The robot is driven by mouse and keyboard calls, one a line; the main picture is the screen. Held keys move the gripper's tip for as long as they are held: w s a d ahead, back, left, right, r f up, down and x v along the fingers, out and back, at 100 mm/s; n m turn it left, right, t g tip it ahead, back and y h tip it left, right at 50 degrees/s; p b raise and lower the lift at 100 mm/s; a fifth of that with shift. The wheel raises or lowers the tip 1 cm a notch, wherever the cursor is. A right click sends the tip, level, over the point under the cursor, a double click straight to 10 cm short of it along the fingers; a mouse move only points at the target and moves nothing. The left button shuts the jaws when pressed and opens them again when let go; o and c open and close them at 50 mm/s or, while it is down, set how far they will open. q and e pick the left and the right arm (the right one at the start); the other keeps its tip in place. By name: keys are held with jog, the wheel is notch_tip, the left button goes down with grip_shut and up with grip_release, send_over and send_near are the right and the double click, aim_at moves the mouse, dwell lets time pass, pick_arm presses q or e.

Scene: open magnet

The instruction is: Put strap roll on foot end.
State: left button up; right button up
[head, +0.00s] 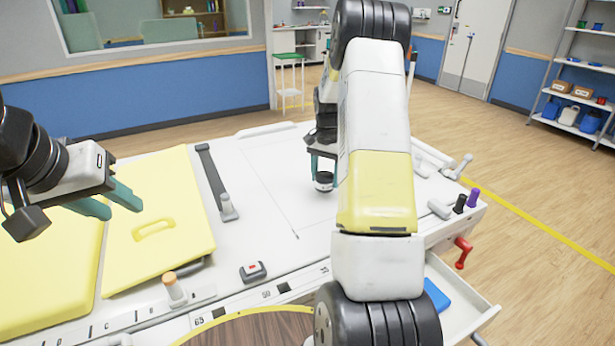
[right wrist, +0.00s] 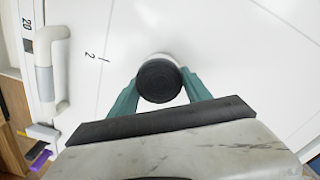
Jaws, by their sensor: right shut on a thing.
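The strap roll (head: 323,181), a short cylinder with a black end and a white side, is held between the teal fingers of my right gripper (head: 322,168). It also shows in the right wrist view (right wrist: 160,82), black end toward the camera. It is over the white, bare end of the table (head: 275,185), which I take as the foot end; I cannot tell whether it touches the surface. My right arm hides part of that area. My left gripper (head: 110,205) is at the left above the yellow pads, fingers apart and empty.
Yellow pads (head: 165,240) cover the table's left part. A dark strap with a grey post (head: 228,207) lies beside them. A small box with a red mark (head: 253,271) sits near the front edge. White handles (head: 440,208) and an open drawer (head: 465,300) are at the right.

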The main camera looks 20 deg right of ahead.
aim_at(325, 185)
jog(key=shift+f, duration=1.6)
jog(key=shift+f, duration=0.15)
jog(key=o, duration=1.4)
jog(key=shift+c, duration=0.2)
